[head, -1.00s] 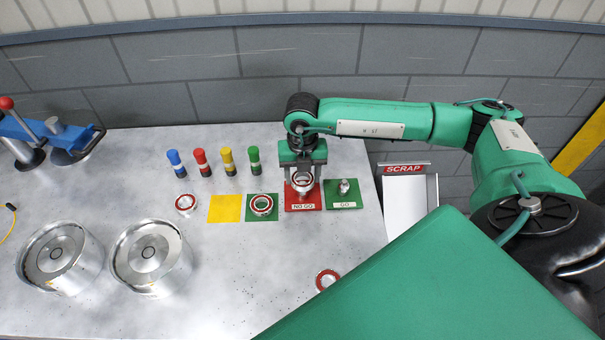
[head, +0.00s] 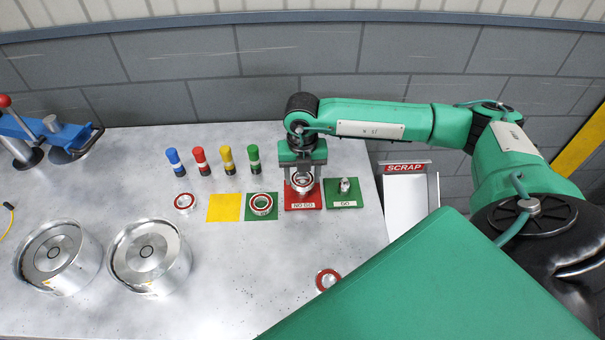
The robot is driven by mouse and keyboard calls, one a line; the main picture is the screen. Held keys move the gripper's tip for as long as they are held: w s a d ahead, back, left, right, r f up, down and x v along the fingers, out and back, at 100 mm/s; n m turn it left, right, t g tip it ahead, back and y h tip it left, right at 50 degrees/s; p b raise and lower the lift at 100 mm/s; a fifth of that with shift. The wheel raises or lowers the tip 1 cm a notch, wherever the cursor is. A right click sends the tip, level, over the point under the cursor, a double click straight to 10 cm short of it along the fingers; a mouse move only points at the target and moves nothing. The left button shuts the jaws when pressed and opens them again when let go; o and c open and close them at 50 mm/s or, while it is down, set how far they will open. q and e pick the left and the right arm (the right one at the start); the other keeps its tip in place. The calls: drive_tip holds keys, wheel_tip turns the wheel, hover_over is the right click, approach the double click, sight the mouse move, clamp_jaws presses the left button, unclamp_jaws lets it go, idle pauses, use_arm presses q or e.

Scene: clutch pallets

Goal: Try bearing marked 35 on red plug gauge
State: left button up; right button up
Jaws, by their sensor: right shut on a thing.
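My right gripper (head: 302,178) points down over the red NO GO block (head: 304,204) and is shut on a bearing (head: 302,183). The bearing is at the plug gauge on that block. The fingers hide much of it, so I cannot tell whether it is around the plug or just above it. No marking can be read on it. The green GO block (head: 348,202) with its small metal plug (head: 345,186) stands just to the right. My left gripper is not in view.
Other red-ringed bearings lie on the green square (head: 262,205), left of the yellow square (head: 223,208), and near the front (head: 327,280). Coloured markers (head: 228,160) stand behind. Two metal drums (head: 150,257) fill the front left. The SCRAP chute (head: 405,200) is at the right edge.

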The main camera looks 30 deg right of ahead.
sight(303, 182)
drive_tip(key=o, duration=1.7)
drive_tip(key=shift+r, duration=0.1)
wheel_tip(303, 182, up, 9)
drive_tip(key=p, duration=0.4)
idle(0.7)
